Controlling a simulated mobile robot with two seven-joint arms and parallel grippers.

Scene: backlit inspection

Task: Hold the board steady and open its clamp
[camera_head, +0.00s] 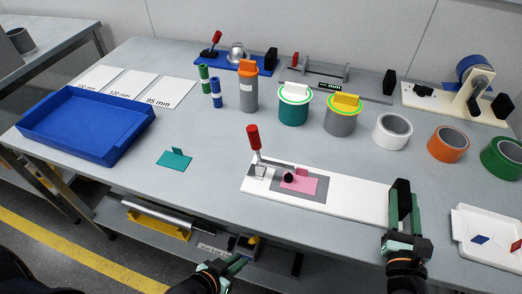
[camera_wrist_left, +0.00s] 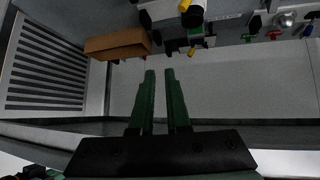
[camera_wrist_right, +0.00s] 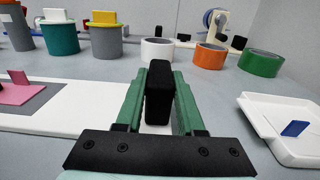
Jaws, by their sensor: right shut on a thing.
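The white board (camera_head: 355,196) lies on the grey table at front centre, with a grey patch carrying a pink plate (camera_head: 305,184). The clamp at its left end has a red handle (camera_head: 253,138) standing nearly upright. Its arm (camera_head: 276,163) reaches right, low over the plate, with a black tip (camera_head: 288,178) that appears to rest on it. My right gripper (camera_wrist_right: 158,95) is shut on a black upright block (camera_head: 401,200) at the board's right end. My left gripper (camera_head: 236,265) is narrowly open and empty, off the table's front edge, below left of the board.
A blue tray (camera_head: 70,152) and a teal plate (camera_head: 175,160) lie left. Several cylinders and tape rolls, including a white one (camera_head: 392,131), stand behind the board. A white tray (camera_head: 462,236) is right of my right gripper. The table between teal plate and clamp is clear.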

